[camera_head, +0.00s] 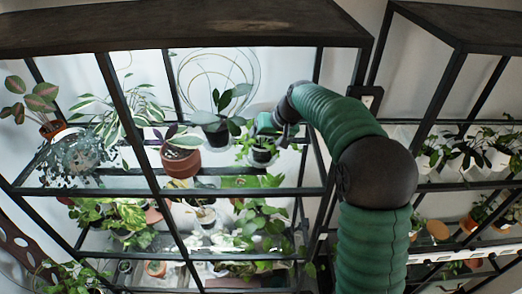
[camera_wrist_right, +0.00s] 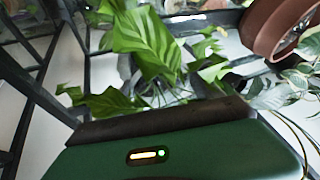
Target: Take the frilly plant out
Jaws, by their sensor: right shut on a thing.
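The plant that best fits the frilly plant (camera_head: 243,146) has small, jagged green leaves and a dark pot (camera_head: 262,156). It is on the upper glass level of the left rack, right of the middle. My right gripper (camera_head: 271,124) reaches in from the right and is shut at the top of this plant. The exact grip point is hidden by leaves and the gripper itself. In the right wrist view, broad lobed green leaves (camera_wrist_right: 140,40) rise just beyond the gripper's dark edge (camera_wrist_right: 165,122). My left gripper is not in view.
A plant in a dark pot (camera_head: 217,136) is close on the left, and a terracotta pot (camera_head: 181,160) is farther left. Dark rack posts (camera_head: 318,65) and the top board (camera_head: 180,25) frame the opening. Leafy plants (camera_head: 255,225) crowd the level below.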

